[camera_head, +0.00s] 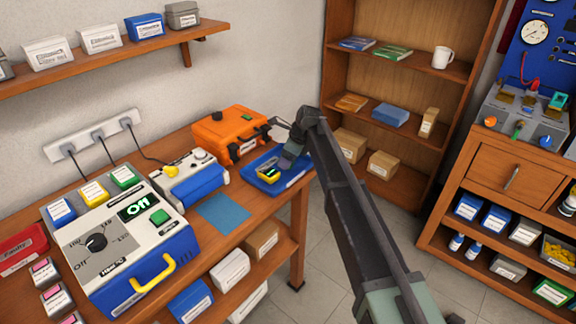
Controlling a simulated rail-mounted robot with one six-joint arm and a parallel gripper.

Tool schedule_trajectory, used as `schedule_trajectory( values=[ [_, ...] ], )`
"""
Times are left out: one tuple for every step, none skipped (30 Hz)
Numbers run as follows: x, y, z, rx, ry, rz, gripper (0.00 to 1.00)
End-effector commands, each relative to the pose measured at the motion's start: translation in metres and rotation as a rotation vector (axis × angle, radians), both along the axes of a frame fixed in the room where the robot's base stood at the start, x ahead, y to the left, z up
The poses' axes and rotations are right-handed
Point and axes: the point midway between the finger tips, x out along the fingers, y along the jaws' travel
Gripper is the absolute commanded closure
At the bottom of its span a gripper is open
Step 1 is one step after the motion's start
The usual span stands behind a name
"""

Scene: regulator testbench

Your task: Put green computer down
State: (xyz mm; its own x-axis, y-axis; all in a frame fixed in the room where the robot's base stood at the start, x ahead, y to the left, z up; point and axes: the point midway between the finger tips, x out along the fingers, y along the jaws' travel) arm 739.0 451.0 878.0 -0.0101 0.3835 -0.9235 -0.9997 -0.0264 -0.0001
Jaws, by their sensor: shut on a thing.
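My gripper (282,165) is at the far end of my arm, over the blue tray (295,182) on the wooden workbench. The small yellow-edged device (268,175) with a green patch is at its fingertips, and my gripper is shut on it. It looks like the green computer, but it is small and partly hidden by my gripper. It is within the tray's outline; I cannot tell whether it touches the tray floor.
An orange case (230,132) stands just behind the tray. A blue and white machine (190,180) and a blue mat (223,212) are to its left. A large tester showing "Off" (125,240) fills the bench front. Wooden shelves (390,125) stand behind at right.

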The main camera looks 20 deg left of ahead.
Motion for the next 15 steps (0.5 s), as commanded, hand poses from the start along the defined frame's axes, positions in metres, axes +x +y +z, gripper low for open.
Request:
schedule_trajectory(
  values=[
    [-0.0002,-0.0002,0.0020,-0.001,0.000,0.000,0.58],
    [-0.0002,-0.0002,0.0025,-0.001,0.000,0.000,0.58],
    [-0.0002,-0.0001,0.0027,-0.001,0.000,0.000,0.58],
    [-0.0002,-0.0002,0.0027,-0.001,0.000,0.000,0.58],
    [-0.0002,-0.0001,0.0024,-0.001,0.000,0.000,0.58],
    [-0.0002,-0.0002,0.0010,-0.001,0.000,0.000,0.58],
    [-0.0002,-0.0002,-0.0005,-0.001,0.000,0.000,0.58],
    [-0.0002,-0.0002,-0.0017,-0.001,0.000,0.000,0.58],
    [-0.0002,-0.0002,-0.0030,-0.001,0.000,0.000,0.58],
    [-0.0002,-0.0002,-0.0013,-0.001,0.000,0.000,0.28],
    [-0.0002,-0.0002,-0.0008,-0.001,0.000,0.000,0.23],
    [-0.0002,-0.0002,-0.0008,-0.001,0.000,0.000,0.22],
    [-0.0002,-0.0002,-0.0008,-0.001,0.000,0.000,0.22],
    [-0.0002,-0.0002,-0.0008,-0.001,0.000,0.000,0.22],
    [-0.0002,-0.0001,-0.0008,-0.001,0.000,0.000,0.22]
  ],
)
